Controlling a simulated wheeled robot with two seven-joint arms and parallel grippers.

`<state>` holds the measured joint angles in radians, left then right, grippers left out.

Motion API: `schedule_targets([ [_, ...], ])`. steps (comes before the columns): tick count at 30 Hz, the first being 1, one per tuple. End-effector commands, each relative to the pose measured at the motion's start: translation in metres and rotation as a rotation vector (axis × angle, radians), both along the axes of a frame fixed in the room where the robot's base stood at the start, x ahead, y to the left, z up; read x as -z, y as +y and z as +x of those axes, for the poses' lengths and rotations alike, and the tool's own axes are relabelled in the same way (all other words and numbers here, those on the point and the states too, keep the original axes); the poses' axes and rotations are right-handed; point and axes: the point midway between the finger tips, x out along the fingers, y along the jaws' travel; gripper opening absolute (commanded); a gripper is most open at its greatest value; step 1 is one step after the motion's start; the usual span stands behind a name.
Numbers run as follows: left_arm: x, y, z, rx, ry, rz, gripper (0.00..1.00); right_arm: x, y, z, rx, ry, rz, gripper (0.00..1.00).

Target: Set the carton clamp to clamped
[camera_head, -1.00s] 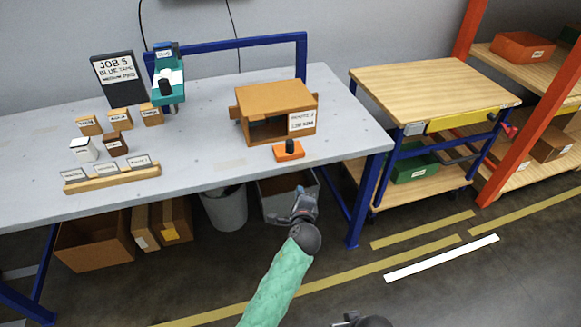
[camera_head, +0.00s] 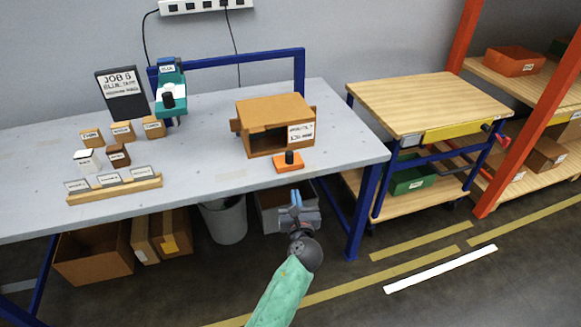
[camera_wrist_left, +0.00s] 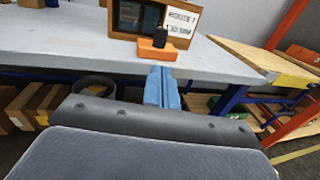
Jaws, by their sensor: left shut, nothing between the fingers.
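A brown carton (camera_head: 275,126) with an open front and a white label stands on the right part of the grey table. At its front right sits the carton clamp, an orange block (camera_head: 283,163) with an upright black knob (camera_head: 290,157). In the left wrist view the orange block (camera_wrist_left: 156,52) and black knob (camera_wrist_left: 181,32) show just beyond the fingertips. My left gripper (camera_head: 296,196) is shut and empty, in front of the table edge and apart from the clamp. Its blue fingers (camera_wrist_left: 161,80) point at the orange block. My right gripper is not in view.
The grey table (camera_head: 215,165) has a blue frame and its front edge lies between gripper and clamp. A grey bin (camera_head: 225,220) and boxes stand below. Small labelled blocks and a teal device (camera_head: 170,95) are at left. A wooden cart (camera_head: 430,103) stands right.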

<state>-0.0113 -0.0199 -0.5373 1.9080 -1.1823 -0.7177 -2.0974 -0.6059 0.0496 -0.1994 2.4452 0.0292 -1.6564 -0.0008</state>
Motion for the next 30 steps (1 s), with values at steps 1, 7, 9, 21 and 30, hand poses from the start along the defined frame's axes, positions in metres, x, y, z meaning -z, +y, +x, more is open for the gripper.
schedule_targets([
  [1,0.0,0.0,0.0,0.0,0.0,0.003,0.0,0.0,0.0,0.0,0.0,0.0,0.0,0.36],
  [7,0.0,0.0,0.0,0.0,0.0,0.002,0.0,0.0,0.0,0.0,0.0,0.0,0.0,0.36],
  [9,0.0,0.0,0.0,0.0,0.0,0.002,0.0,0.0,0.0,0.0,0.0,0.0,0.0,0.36],
  [21,-0.002,0.005,0.045,-0.001,0.0,0.002,0.0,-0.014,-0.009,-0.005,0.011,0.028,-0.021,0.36],
  [30,-0.002,0.011,0.097,-0.001,0.0,0.001,0.0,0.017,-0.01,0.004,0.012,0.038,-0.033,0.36],
])
